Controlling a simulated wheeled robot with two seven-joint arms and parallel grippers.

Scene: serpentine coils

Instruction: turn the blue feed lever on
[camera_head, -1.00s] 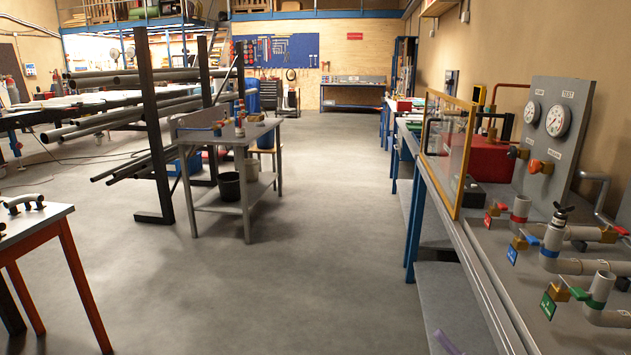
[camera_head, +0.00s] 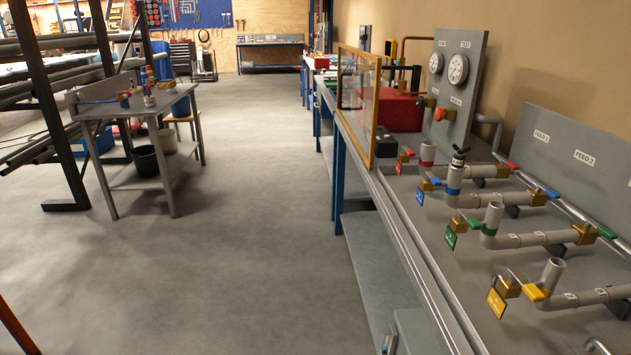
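A blue lever (camera_head: 553,193) sits on a brass valve (camera_head: 536,198) at the back end of the blue-banded pipe (camera_head: 488,193), near the panel marked FEED 1 and FEED 2 (camera_head: 568,147). It is small in view, and I cannot tell its on or off setting. A second blue lever (camera_head: 436,181) is on the valve at the front end of the same pipe, above a blue tag (camera_head: 420,198). Neither of my grippers is in view.
Neighbouring pipes carry red (camera_head: 512,167), green (camera_head: 606,232) and yellow (camera_head: 534,293) levers. A yellow-framed clear screen (camera_head: 372,105) and a gauge panel (camera_head: 456,85) stand farther back on the bench.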

